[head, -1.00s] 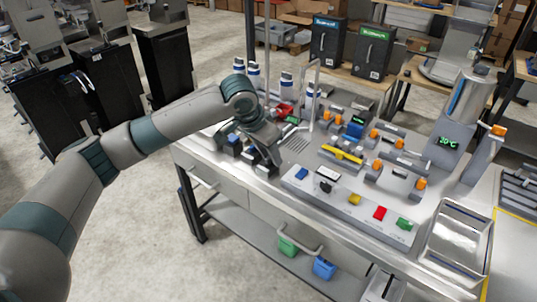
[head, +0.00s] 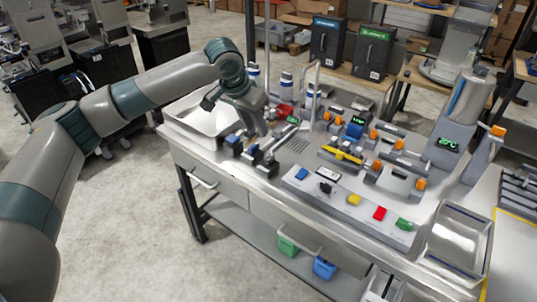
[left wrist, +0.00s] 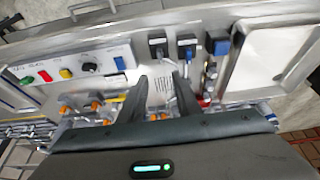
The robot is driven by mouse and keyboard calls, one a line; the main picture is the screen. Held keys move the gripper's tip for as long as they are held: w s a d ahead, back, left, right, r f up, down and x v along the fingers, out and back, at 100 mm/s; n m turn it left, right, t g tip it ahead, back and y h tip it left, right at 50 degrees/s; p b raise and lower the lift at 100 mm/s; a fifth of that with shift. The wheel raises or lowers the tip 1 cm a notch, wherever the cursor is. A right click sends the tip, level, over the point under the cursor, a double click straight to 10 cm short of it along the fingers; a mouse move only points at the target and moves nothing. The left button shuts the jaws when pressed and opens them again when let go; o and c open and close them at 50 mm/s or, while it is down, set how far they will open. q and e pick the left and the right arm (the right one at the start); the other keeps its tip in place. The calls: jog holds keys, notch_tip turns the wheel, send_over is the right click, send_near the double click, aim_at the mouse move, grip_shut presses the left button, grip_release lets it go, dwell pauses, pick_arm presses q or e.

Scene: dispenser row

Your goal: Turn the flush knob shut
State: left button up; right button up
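I cannot tell which control is the flush knob, as no label is legible. Several coloured knobs sit on a grey strip (head: 345,205) along the bench front: blue (head: 302,173), black (head: 325,187), yellow (head: 354,199), red (head: 380,213) and green (head: 404,223). Dark blocks stand left of the strip; one (head: 266,168) is nearest it, and a blue-topped one (left wrist: 218,46) shows in the left wrist view. My left gripper (head: 261,130) is above the bench behind these blocks. Its fingers (left wrist: 163,82) are apart with nothing between them. My right gripper is not in view.
A pale tray (head: 185,112) lies at the bench's left end and a metal tray (head: 455,243) at the right. A thin curved spout (head: 314,95) and white bottles (head: 286,84) stand behind the gripper. Orange-knobbed fittings (head: 374,134) crowd the middle.

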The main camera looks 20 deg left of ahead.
aim_at(270, 157)
pick_arm(q)
jog(key=p+x, duration=0.5)
jog(key=x, duration=1.1)
jog(key=shift+f, duration=0.35)
grip_shut()
